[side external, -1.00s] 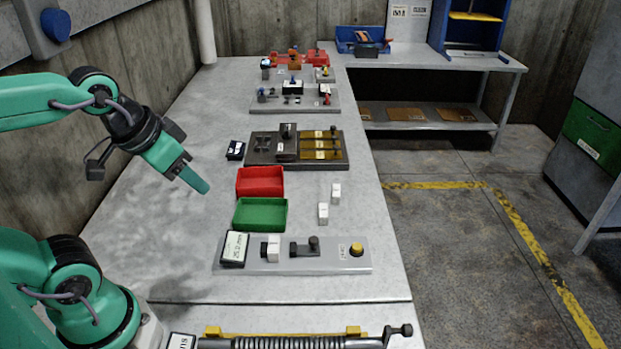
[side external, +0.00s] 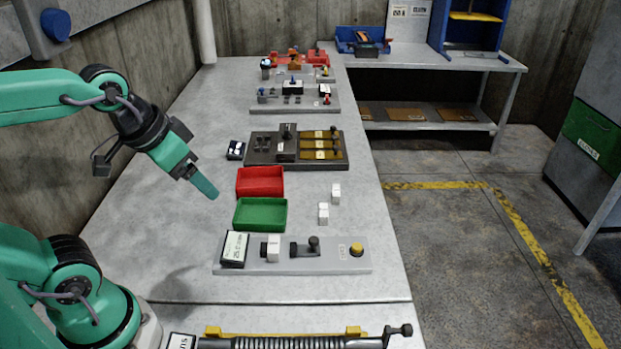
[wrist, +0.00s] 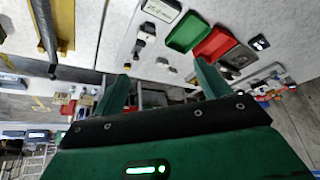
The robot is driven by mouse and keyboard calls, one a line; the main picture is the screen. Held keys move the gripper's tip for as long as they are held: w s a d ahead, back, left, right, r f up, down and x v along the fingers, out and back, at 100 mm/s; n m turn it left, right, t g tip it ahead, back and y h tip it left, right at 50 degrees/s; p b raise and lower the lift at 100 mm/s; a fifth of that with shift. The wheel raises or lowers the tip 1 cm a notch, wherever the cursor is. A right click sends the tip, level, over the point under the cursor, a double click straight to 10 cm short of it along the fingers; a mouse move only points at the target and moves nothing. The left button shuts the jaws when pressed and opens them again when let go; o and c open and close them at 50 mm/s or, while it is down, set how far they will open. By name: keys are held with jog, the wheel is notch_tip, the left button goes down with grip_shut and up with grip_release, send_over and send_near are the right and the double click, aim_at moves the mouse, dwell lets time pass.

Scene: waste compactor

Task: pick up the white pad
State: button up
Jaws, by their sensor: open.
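My gripper (side external: 205,187) hangs in the air left of the red and green trays in the side view. In the wrist view its two fingers stand apart with nothing held between them (wrist: 163,85). Two small white blocks lie on the bench right of the trays, a nearer one (side external: 323,213) and a farther one (side external: 335,193). Another white block (side external: 273,249) stands at a dark part on the grey fixture plate (side external: 330,262). I cannot tell which of these white pieces is the pad. My gripper is apart from all of them.
The red tray (side external: 260,181) and green tray (side external: 260,214) look empty. A white display (side external: 235,248) and yellow button (side external: 356,249) are on the fixture plate. A dark fixture (side external: 297,148) stands behind the trays. A spring rod (side external: 300,342) lies at the front. The left bench is clear.

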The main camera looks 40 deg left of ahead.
jog(key=w+d+f+m+g, duration=0.25)
jog(key=w+f+m, duration=0.2)
jog(key=w, duration=0.25)
jog(key=m+g, duration=0.3)
jog(key=m, duration=0.1)
send_over(273, 244)
jog(key=shift+n+t, duration=0.25)
notch_tip(273, 244, down, 9)
jog(key=shift+s+a+r, duration=0.1)
jog(key=shift+s+r, duration=0.05)
jog(key=shift+w+d+f, duration=0.2)
jog(key=shift+w+f, duration=0.05)
jog(key=shift+f, duration=1.8)
jog(key=shift+s+a+f, duration=0.1)
jog(key=shift+a+f, duration=0.05)
jog(key=shift+f, duration=2.45)
jog(key=shift+c, duration=0.2)
jog(key=c, duration=1.1)
jog(key=shift+r, duration=0.25)
